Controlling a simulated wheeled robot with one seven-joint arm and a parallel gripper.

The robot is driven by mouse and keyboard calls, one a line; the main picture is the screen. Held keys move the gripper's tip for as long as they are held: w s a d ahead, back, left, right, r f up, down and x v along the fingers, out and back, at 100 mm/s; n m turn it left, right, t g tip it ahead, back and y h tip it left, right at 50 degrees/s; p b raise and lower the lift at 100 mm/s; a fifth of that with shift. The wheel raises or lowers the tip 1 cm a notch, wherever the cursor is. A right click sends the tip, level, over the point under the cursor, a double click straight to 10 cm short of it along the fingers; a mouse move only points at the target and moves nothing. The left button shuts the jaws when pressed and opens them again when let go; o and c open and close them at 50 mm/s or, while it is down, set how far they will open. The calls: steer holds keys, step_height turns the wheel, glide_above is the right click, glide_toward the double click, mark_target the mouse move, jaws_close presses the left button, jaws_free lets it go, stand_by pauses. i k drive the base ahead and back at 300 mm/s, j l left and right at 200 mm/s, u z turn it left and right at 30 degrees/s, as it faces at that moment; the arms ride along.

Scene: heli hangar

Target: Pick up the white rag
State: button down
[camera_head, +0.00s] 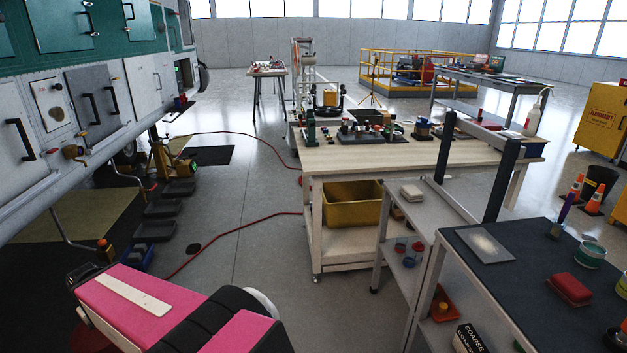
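A small pale folded stack (411,192), which looks like the white rag, lies on the top of a narrow grey shelf cart (440,204) right of centre. It sits near the cart's far left corner, and nothing covers it. My pink and black arm shows at the bottom left, well to the left of the cart. My gripper is not in view.
A dark-topped bench (530,262) at the lower right holds a red folded cloth (570,288), a metal plate (484,245) and tins. A wooden workbench (390,157) stands behind the cart. A red hose (222,234) crosses open floor on the left.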

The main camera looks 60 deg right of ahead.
mark_target(410, 193)
steer(key=z, duration=3.1)
steer(key=u, duration=2.25)
steer(key=z, duration=2.15)
steer(key=i+z, duration=0.2)
steer(key=k, duration=0.05)
